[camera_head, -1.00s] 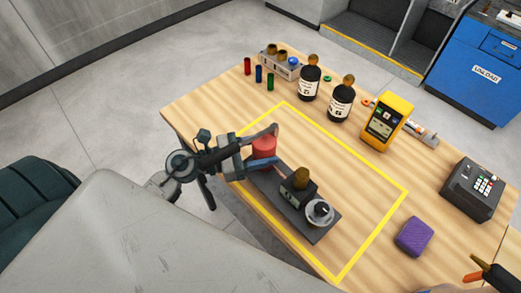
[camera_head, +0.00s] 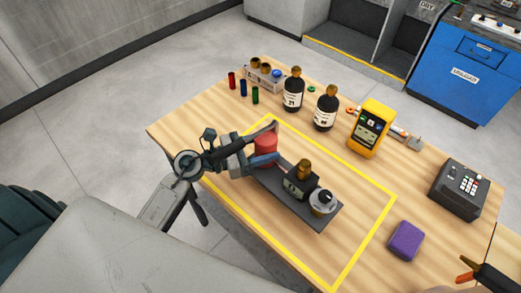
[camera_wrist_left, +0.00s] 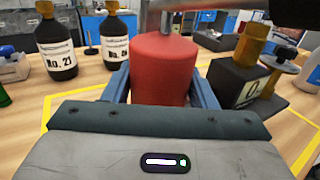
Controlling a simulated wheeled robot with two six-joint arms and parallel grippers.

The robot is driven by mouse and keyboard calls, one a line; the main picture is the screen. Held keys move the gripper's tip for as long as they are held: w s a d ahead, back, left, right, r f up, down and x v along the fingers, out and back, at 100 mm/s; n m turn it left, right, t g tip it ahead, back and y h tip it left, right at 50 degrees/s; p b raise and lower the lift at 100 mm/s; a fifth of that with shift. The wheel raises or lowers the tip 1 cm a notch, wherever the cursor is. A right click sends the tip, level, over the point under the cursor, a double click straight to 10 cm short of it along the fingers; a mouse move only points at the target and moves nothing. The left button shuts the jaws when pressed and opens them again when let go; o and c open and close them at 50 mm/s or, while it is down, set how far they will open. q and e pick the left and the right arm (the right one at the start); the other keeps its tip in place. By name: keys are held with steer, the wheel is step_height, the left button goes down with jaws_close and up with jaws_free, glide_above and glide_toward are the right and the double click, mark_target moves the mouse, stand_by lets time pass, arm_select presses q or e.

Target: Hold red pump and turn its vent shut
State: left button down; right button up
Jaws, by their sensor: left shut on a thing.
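The red pump (camera_head: 265,148) is a red cylinder at the left end of a dark base plate (camera_head: 268,182). A black block (camera_head: 300,184) with a brass knob (camera_head: 304,168) and a round silver-white vent knob (camera_head: 322,202) sit further right on the plate. My left gripper (camera_head: 264,160) is shut on the red cylinder. In the left wrist view the cylinder (camera_wrist_left: 165,70) stands between its blue fingers. Whether the plate touches the table is unclear. My right gripper (camera_head: 465,270), with orange tips, is at the lower right, open and empty, away from the pump.
A yellow outline (camera_head: 362,243) marks the wooden table around the pump. Dark bottles (camera_head: 293,90), a yellow meter (camera_head: 370,128) and small coloured tubes (camera_head: 243,88) stand behind. A purple block (camera_head: 406,240) and a keypad box (camera_head: 459,188) are on the right.

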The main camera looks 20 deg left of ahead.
arm_select(q)
steer(key=shift+w+d+r, duration=0.15)
steer(key=shift+w+d, duration=0.05)
steer(key=shift+w, duration=0.75)
steer(key=shift+w+d+r, duration=0.1)
steer(key=shift+w+d, duration=0.1)
steer(key=shift+w, duration=0.7)
steer(key=shift+w+d+b, duration=0.25)
steer(key=shift+w, duration=1.05)
steer(key=shift+w+d+b, duration=0.2)
steer(key=shift+w+b, duration=0.05)
steer(key=shift+w, duration=1.05)
steer(key=shift+f+b, duration=2.25)
steer(key=shift+f, duration=0.2)
steer(key=shift+s+f, duration=0.1)
steer(key=shift+f, duration=0.25)
